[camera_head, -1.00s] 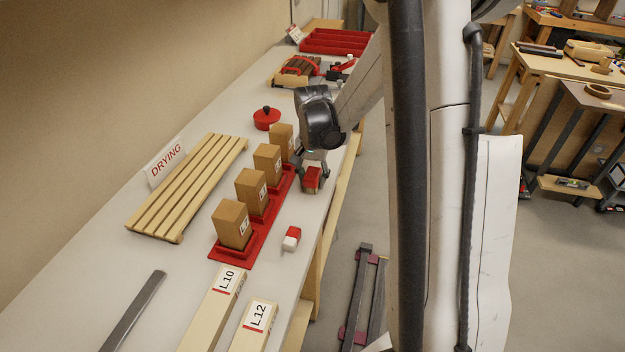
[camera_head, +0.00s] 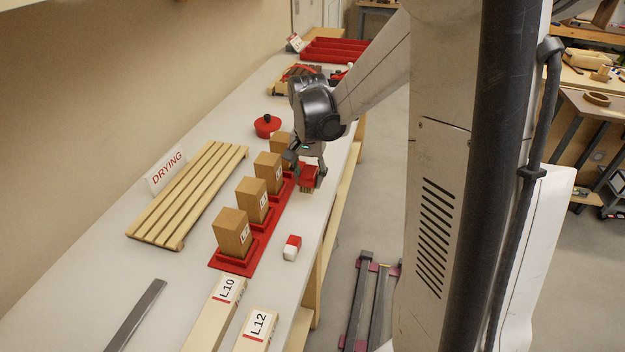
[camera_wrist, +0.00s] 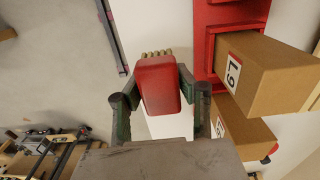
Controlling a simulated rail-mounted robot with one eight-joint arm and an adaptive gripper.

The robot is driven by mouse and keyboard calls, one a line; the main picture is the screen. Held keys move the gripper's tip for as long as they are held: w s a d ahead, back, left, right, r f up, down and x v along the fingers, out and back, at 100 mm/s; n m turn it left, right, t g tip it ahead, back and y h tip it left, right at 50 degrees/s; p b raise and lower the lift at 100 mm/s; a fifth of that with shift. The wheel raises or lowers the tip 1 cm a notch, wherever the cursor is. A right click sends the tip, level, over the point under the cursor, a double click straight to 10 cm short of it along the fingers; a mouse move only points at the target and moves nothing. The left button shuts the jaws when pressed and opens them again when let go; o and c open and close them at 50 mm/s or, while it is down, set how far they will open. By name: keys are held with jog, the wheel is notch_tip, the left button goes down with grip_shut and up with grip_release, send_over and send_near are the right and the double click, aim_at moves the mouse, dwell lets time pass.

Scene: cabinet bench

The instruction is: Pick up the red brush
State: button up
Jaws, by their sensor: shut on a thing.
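The red brush (camera_head: 309,176) is a small red block with tan bristles, near the bench's front edge, right of the row of wooden blocks. My gripper (camera_head: 306,170) is shut on it, with a finger on either side. In the wrist view the brush (camera_wrist: 158,86) sits between the two fingers of my gripper (camera_wrist: 160,92), its bristles showing at the far end. The brush appears slightly above the bench top; the exact gap is hard to tell.
Tan wooden blocks (camera_head: 232,232) with labels stand in a red rack (camera_head: 240,262) close to my gripper's left. A red-and-white piece (camera_head: 291,247) lies nearer on the bench. A slatted drying rack (camera_head: 188,195) and a red lidded pot (camera_head: 267,126) are farther left. The bench drops off to the right.

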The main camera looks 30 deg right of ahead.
jog(key=s+a+r, duration=0.5)
jog(key=a, duration=0.2)
jog(key=shift+s+r, duration=0.15)
dwell(0.3)
jog(key=o, duration=0.4)
jog(key=shift+c, duration=1.3)
